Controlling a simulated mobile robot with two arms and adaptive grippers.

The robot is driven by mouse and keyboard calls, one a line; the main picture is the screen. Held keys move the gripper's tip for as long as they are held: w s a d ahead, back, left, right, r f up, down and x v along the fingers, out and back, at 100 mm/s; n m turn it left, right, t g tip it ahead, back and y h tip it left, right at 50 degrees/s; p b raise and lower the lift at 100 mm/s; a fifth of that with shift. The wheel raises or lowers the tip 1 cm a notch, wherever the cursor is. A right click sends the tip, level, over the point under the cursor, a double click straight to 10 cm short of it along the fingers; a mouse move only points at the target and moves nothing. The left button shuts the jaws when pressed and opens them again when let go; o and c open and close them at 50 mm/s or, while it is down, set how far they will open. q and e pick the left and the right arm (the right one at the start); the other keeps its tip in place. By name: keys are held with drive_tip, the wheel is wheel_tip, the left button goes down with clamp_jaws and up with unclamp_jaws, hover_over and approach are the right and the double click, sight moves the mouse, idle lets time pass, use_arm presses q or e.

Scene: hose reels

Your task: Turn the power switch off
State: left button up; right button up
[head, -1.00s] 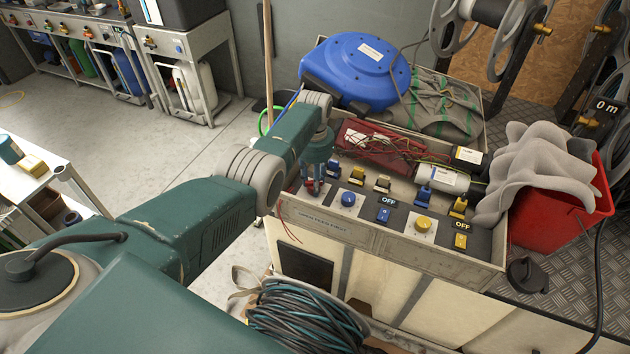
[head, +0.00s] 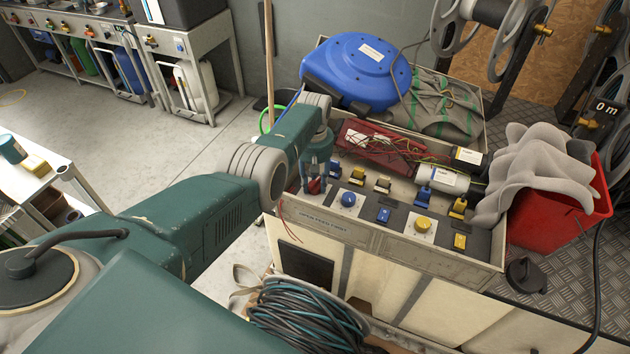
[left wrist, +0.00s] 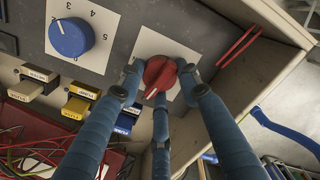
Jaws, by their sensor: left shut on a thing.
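The red rotary knob (left wrist: 158,72) sits on a white square plate at the end of the control panel (left wrist: 116,27). The knob has a white pointer mark. My left gripper (left wrist: 160,80) has its three blue fingers closed around the knob. In the head view the left gripper (head: 314,184) is at the panel's left end, and its fingers hide much of the red knob (head: 313,187). My right gripper is not in view.
A blue dial (head: 348,199) and a yellow dial (head: 423,223) are on the same panel, with blue and yellow switches (head: 383,215) near them. Behind lie red wiring (head: 385,147) and a blue hose reel (head: 358,70). A red bin (head: 560,211) stands at right.

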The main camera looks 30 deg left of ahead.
sight(313, 181)
use_arm(q)
drive_tip(key=shift+o, duration=0.3)
drive_tip(key=n, duration=0.3)
drive_tip(key=shift+a+r, duration=0.1)
drive_tip(key=shift+a, duration=0.15)
drive_tip(key=shift+n, duration=0.3)
drive_tip(key=o, duration=1)
drive_tip(key=shift+s, duration=0.1)
drive_tip(key=shift+d, duration=0.1)
drive_tip(key=shift+r, duration=0.25)
wheel_tip(313, 181, up, 11)
drive_tip(key=shift+r, duration=0.2)
